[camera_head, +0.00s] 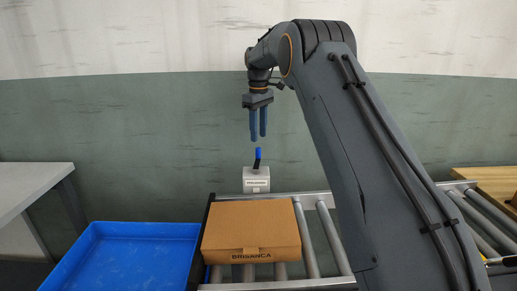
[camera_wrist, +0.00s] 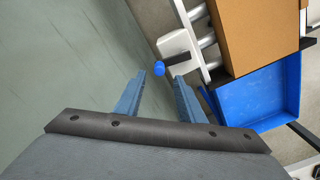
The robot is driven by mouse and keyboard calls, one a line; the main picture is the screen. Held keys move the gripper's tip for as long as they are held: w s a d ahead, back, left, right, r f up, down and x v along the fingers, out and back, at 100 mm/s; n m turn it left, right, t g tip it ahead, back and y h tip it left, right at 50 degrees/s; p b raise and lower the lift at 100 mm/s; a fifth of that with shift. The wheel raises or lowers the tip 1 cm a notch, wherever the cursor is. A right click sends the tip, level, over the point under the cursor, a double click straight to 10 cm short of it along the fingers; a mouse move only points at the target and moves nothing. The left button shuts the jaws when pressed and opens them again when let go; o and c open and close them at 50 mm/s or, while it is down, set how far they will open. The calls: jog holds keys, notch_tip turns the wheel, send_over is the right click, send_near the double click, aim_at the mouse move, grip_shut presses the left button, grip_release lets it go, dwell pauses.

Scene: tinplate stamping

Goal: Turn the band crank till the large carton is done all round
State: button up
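The large carton (camera_head: 250,226), brown with BRISANCA printed on its front face, lies on the roller conveyor; part of it shows in the wrist view (camera_wrist: 255,35). I see no band on its visible faces. The crank (camera_head: 257,160), a dark arm with a blue knob, stands on a small white box (camera_head: 256,184) behind the carton. My gripper (camera_head: 258,138) points down just above the blue knob, empty, its fingers apart. In the wrist view the blue knob (camera_wrist: 159,69) appears near the gap between the fingertips; contact cannot be told.
The roller conveyor (camera_head: 331,240) runs right, beneath my arm in the picture. A blue tray (camera_head: 120,228) sits left of it, beside a grey table (camera_head: 30,180). A wooden surface (camera_head: 490,182) is at the far right. A wall stands behind.

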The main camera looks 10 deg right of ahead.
aim_at(258, 148)
jog(key=shift+w+f+p, duration=0.1)
jog(key=shift+f+p, duration=0.65)
jog(key=shift+f, duration=3.1)
grip_shut()
